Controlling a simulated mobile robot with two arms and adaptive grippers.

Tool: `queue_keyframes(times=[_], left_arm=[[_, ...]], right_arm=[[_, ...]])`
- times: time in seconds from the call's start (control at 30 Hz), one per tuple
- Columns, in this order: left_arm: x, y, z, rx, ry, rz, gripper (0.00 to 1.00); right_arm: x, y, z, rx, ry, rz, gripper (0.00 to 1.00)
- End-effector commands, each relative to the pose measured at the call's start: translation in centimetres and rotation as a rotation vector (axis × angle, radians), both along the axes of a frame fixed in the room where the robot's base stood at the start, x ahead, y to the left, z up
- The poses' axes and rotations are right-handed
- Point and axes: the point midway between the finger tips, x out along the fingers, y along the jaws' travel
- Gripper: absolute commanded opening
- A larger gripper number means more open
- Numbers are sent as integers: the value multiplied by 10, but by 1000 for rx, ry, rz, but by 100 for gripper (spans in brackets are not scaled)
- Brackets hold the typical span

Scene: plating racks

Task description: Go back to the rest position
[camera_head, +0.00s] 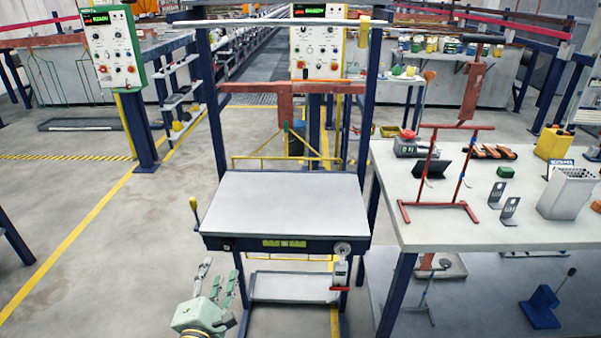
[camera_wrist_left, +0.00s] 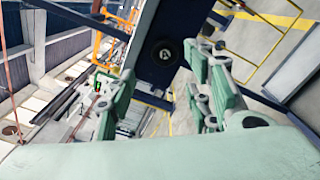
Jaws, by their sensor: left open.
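My left gripper (camera_head: 217,283) shows at the bottom of the head view, left of the front of the workstation table (camera_head: 285,203). Its green fingers are spread open and hold nothing. In the left wrist view my left gripper (camera_wrist_left: 165,85) also shows with its fingers apart and nothing between them. A dark blue post or beam with a round black knob (camera_wrist_left: 165,52) lies beyond the fingers there. My right gripper is in neither view.
A white side table (camera_head: 450,225) on the right holds a red stand (camera_head: 438,205), a grey bin (camera_head: 568,192) and a yellow canister (camera_head: 553,142). A lever with a yellow knob (camera_head: 193,203) sticks up at the workstation's left edge.

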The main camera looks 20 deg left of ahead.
Motion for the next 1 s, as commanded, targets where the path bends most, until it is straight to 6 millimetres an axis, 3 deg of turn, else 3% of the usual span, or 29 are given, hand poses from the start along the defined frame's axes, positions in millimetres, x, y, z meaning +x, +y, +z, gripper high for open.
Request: queue_keyframes(times=[0.07,0.17,0.27,0.33,0.47,0.57,0.7,0.77,0.9,1.0], left_arm=[[0,-1,-5,12,12,-4,47],[-3,-9,-32,86,81,-27,47],[-12,-25,-85,241,216,-88,47],[-26,-39,-133,383,334,-158,47],[-65,-67,-222,659,545,-330,47],[-107,-86,-284,857,684,-492,47],[-179,-108,-361,1121,843,-760,47],[-215,-115,-390,1231,896,-888,47],[-305,-125,-443,1468,978,-1218,47],[-363,-127,-467,1602,993,-1444,47]], right_arm=[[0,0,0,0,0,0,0],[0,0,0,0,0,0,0],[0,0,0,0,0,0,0],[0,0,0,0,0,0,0],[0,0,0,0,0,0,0],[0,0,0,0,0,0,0],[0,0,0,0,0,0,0],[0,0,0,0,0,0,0],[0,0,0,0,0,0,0],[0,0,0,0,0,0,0]])
